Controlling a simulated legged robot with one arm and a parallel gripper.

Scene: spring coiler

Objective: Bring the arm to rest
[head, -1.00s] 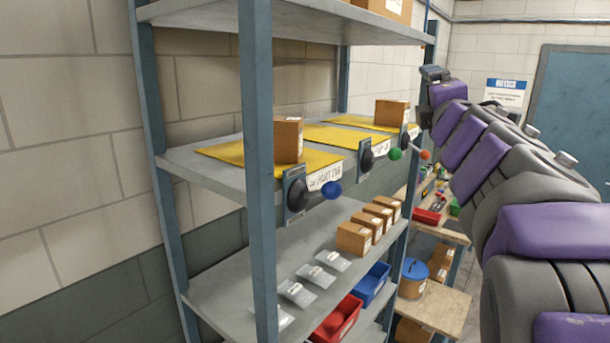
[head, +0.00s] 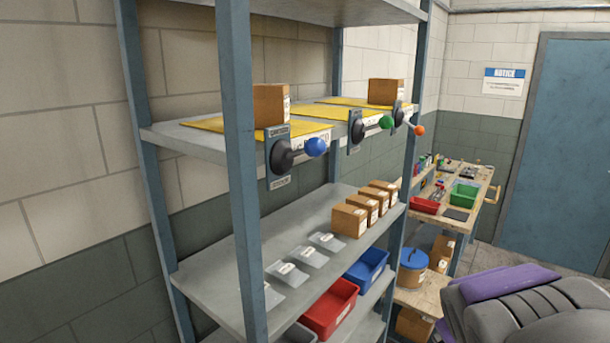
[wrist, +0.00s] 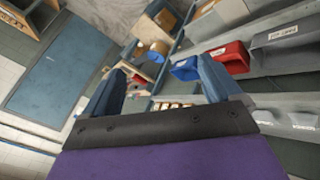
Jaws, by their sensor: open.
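My arm shows in the head view only as a grey and purple link at the lower right corner. My gripper is outside the head view. In the wrist view my gripper (wrist: 160,88) has its two blue-grey fingers wide apart with nothing between them. Past the fingers, the wrist view shows the shelf unit and its bins at a tilt. The shelf rack (head: 238,170) stands left of my arm, with a clear gap between them in the head view.
Levers with a blue knob (head: 316,147), a green knob (head: 386,122) and an orange knob (head: 419,130) stick out from the shelf edge. A red bin (head: 330,308) and blue bin (head: 366,270) sit lower. A workbench (head: 470,190) and blue door (head: 560,150) stand behind.

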